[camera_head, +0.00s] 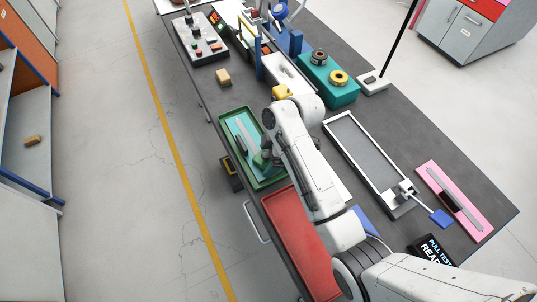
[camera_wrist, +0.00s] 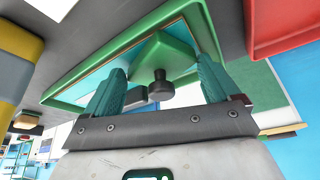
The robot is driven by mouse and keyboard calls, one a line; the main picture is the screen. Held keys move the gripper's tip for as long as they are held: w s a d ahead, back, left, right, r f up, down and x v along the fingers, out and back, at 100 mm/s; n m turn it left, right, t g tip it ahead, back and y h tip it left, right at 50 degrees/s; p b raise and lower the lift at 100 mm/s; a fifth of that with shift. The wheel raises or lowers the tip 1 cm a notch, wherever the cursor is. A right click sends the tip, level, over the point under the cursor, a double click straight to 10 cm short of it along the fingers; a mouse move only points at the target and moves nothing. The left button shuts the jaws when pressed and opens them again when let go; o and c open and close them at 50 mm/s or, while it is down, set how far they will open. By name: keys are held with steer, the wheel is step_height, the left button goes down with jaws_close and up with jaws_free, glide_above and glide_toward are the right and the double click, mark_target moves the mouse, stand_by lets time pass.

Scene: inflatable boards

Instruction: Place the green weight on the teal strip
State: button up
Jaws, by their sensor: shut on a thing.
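A green tray (camera_head: 228,160) lies near the table's left edge. Inside it is a teal strip (camera_head: 231,127) with a paler grey band along it. The green weight (camera_head: 262,159) is at the tray's near right part, partly hidden by my arm. In the wrist view the green weight (camera_wrist: 172,52) with its dark knob (camera_wrist: 160,88) sits between the teal-green fingers of my gripper (camera_wrist: 160,82), which is shut on it. The teal strip (camera_wrist: 112,58) shows beyond the fingers. I cannot tell whether the weight touches the strip.
A red tray (camera_head: 297,240) lies just nearer than the green one. A tan block (camera_head: 223,77) and a control box (camera_head: 201,40) stand farther off. Right of my arm are a white-framed grey panel (camera_head: 365,155), a pink board (camera_head: 455,200) and a teal block (camera_head: 340,92).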

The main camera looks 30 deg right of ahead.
steer(key=o, duration=1.2)
steer(key=p+v, duration=0.1)
steer(key=v, duration=1.1)
